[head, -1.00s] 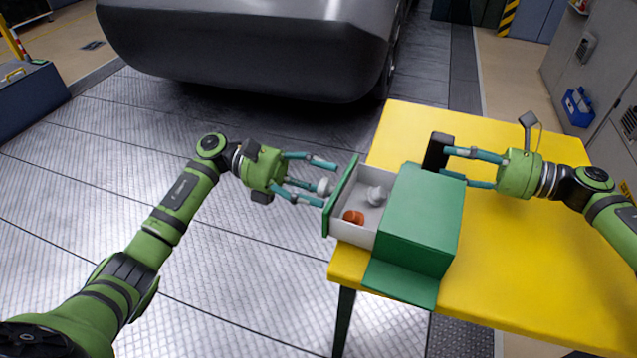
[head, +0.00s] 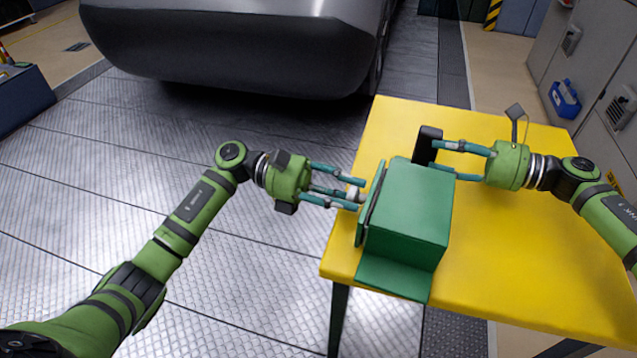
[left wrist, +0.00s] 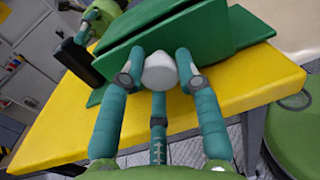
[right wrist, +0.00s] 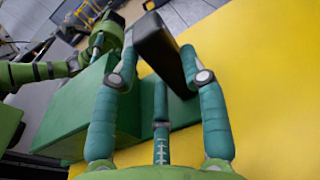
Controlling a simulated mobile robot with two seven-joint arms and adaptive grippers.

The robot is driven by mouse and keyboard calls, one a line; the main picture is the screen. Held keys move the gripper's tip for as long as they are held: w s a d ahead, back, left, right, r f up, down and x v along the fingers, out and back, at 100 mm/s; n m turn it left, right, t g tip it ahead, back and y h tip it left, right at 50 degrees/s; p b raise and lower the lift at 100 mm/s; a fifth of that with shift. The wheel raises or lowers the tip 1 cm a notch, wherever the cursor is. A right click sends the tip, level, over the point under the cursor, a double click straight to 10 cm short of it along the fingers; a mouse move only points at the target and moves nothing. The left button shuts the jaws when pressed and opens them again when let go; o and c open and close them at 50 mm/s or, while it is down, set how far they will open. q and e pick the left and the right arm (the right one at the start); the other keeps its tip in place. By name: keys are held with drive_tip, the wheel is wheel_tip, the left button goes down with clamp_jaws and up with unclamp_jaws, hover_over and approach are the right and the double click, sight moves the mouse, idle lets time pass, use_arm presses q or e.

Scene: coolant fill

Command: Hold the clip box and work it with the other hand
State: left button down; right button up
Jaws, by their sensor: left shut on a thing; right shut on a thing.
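The green clip box (head: 412,215) stands on the table near its left edge. Its drawer front (head: 370,212) sits close against the body with a thin dark gap, and the inside of the drawer is hidden. My left gripper (head: 359,193) is shut on the pale drawer knob (left wrist: 160,72), with its fingers around the knob in the left wrist view. My right gripper (head: 431,157) is shut on the black handle (head: 425,143) at the far side of the box. The handle also shows between the fingers in the right wrist view (right wrist: 163,48).
The yellow table (head: 510,250) is clear to the right of the box and in front of my right arm. A large dark grey body (head: 230,45) stands on the metal floor beyond. A blue holder (head: 565,98) hangs on the cabinet at the right.

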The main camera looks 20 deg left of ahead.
use_arm(q)
drive_tip(key=shift+s+d+r, duration=0.1)
drive_tip(key=shift+d+r, duration=0.1)
drive_tip(key=shift+d, duration=0.6)
use_arm(e)
drive_tip(key=shift+f, duration=0.2)
use_arm(q)
drive_tip(key=c, duration=0.9)
unclamp_jaws()
drive_tip(key=shift+o, duration=0.2)
use_arm(e)
drive_tip(key=shift+s, duration=0.1)
use_arm(q)
drive_tip(key=shift+a+f, duration=0.1)
drive_tip(key=shift+a, duration=0.05)
drive_tip(key=shift+a, duration=0.25)
drive_tip(key=a, duration=1.1)
drive_tip(key=shift+w+a, duration=0.15)
drive_tip(key=shift+w, duration=0.3)
use_arm(e)
drive_tip(key=o, duration=1.1)
drive_tip(key=shift+r, duration=0.1)
